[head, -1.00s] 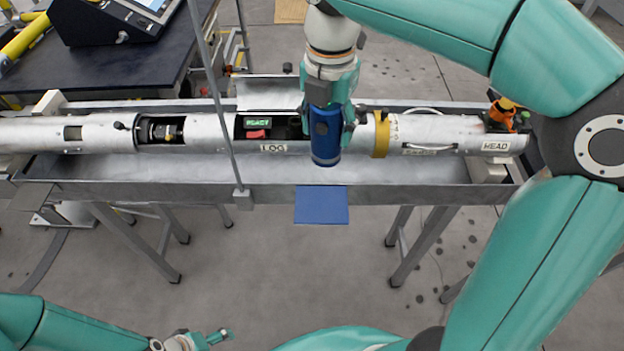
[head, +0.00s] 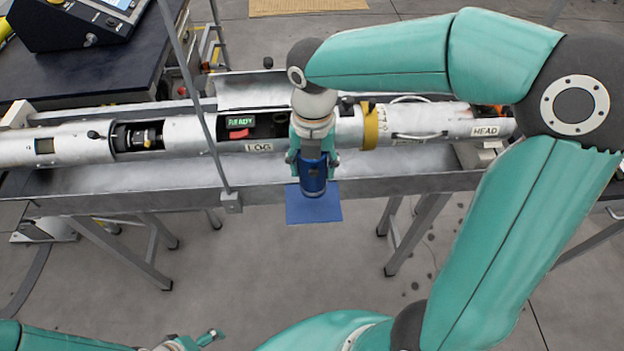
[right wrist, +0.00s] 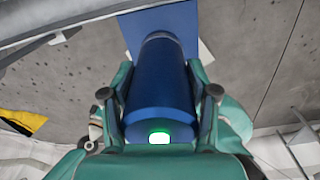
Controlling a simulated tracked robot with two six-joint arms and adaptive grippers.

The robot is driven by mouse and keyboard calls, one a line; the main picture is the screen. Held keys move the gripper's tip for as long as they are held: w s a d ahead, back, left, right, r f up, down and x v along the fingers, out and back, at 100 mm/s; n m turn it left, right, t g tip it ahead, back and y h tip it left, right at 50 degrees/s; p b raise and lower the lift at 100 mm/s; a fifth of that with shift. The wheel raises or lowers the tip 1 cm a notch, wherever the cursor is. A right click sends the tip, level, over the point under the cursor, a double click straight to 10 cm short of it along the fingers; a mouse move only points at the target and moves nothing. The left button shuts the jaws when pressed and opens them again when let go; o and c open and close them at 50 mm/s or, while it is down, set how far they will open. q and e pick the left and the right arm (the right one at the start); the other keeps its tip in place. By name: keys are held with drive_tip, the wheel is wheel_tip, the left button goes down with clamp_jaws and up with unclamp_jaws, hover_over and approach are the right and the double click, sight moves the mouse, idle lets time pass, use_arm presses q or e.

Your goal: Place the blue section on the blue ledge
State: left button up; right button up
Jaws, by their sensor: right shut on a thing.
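The blue section (head: 313,178) is a short blue cylinder held in my right gripper (head: 312,165). In the right wrist view the blue section (right wrist: 160,85) sits between the two fingers, with a green light at its near end. The blue ledge (head: 313,210) is a flat blue plate on the front edge of the trough. The section's lower end overlaps the ledge in the head view; I cannot tell whether they touch. The ledge also shows behind the section in the right wrist view (right wrist: 188,25). My left gripper (head: 208,338) is at the bottom left, small, its jaws unclear.
A long silver tube (head: 190,135) with LOG and HEAD labels lies in the metal trough (head: 110,190). An upright thin rod (head: 205,110) stands left of the ledge. A dark bench (head: 90,80) with a console is at the upper left. Floor before the trough is clear.

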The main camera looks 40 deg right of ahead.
sight(313, 182)
wheel_tip(313, 182, down, 5)
drive_tip(key=shift+s, duration=0.1)
idle(0.3)
drive_tip(key=o, duration=1.7)
drive_tip(key=shift+f, duration=0.1)
wheel_tip(313, 182, up, 12)
drive_tip(key=shift+r, duration=0.15)
